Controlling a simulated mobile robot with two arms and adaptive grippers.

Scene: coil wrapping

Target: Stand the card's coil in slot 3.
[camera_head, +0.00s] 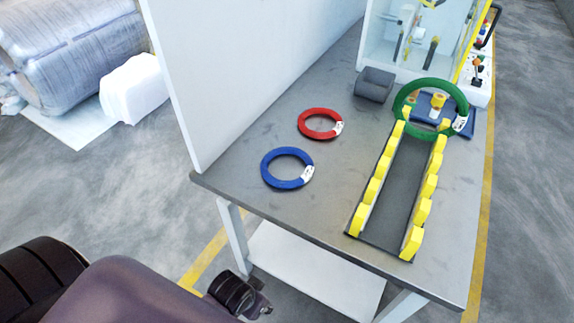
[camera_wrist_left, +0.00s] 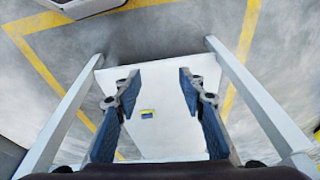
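A blue coil (camera_head: 272,178) and a red coil (camera_head: 312,134) lie flat and apart on the grey table, each with a white tag. A green coil (camera_head: 401,100) stands upright at the far end of a dark rack (camera_head: 392,200) lined with yellow posts; the nearer slots look empty. Slot numbers are not readable. No card is clearly recognisable. My left gripper (camera_wrist_left: 158,80) is open and empty; its wrist view shows a white surface with a small yellow-and-blue patch (camera_wrist_left: 147,114). In the head view, a dark part of my left arm shows low, off the table's front-left edge. My right gripper is out of view.
A tall white panel (camera_head: 250,70) borders the table's left side. A dark grey roll (camera_head: 374,85), a blue tray (camera_head: 467,124) and a clear-fronted cabinet (camera_head: 395,45) stand at the back. The tabletop (camera_head: 260,220) around the flat coils is clear.

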